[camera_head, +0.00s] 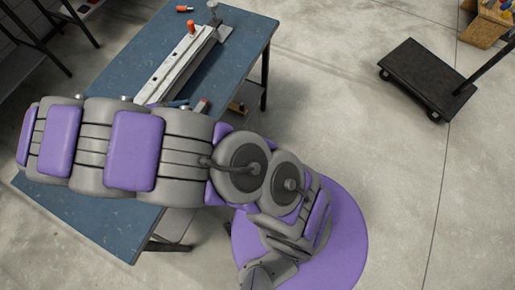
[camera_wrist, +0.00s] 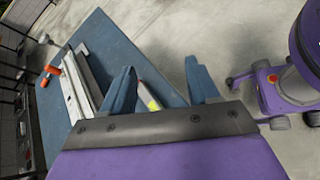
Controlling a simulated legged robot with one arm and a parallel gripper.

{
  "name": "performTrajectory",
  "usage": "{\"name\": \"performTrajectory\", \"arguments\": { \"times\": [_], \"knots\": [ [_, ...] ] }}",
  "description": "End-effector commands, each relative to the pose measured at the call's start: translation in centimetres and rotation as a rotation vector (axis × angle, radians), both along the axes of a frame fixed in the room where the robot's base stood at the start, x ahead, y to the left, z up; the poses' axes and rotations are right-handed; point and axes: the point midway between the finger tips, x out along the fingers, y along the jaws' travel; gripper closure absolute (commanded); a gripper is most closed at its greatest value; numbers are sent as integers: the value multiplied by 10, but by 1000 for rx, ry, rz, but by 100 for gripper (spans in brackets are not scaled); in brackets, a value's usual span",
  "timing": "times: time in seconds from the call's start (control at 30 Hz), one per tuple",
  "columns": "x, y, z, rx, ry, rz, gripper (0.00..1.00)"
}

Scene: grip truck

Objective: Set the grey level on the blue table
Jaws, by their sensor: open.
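The blue table (camera_head: 235,38) runs diagonally under my arm, and its top also shows in the wrist view (camera_wrist: 105,45). In the wrist view, a slim pale grey bar with a yellow-green patch (camera_wrist: 148,96) looks like the grey level. It shows between the two blue fingers of my gripper (camera_wrist: 160,64), close to the table's edge. The fingers are spread apart. I cannot tell how far the bar is below them or whether it rests on the table. Its lower end is hidden by the gripper body. In the head view my arm hides the middle of the table, and I cannot make out the level.
A long metal rail (camera_head: 178,68) with an orange-handled clamp (camera_head: 191,27) lies on the table. A small orange-red item (camera_head: 184,9) lies at the far edge. A black platform cart (camera_head: 425,75) stands at the right. The floor between table and cart is clear.

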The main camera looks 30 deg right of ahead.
Motion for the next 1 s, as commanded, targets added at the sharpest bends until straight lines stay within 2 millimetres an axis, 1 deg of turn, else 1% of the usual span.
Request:
{"name": "performTrajectory", "arguments": {
  "times": [0.03, 0.1, 0.2, 0.3, 0.47, 0.5, 0.6, 0.73, 0.87, 1.0],
  "knots": [
    [-5, -18, 16, 34, -29, -74, 40],
    [-16, -38, 31, 76, -59, -170, 40],
    [-33, -63, 52, 141, -106, -303, 40],
    [-55, -84, 69, 206, -148, -432, 40],
    [-93, -110, 92, 315, -218, -633, 40],
    [-103, -115, 97, 344, -233, -681, 40],
    [-128, -125, 108, 415, -275, -798, 40],
    [-162, -131, 119, 506, -322, -943, 40],
    [-193, -130, 128, 604, -371, -1077, 40],
    [-226, -122, 134, 703, -415, -1208, 40]
  ]
}}
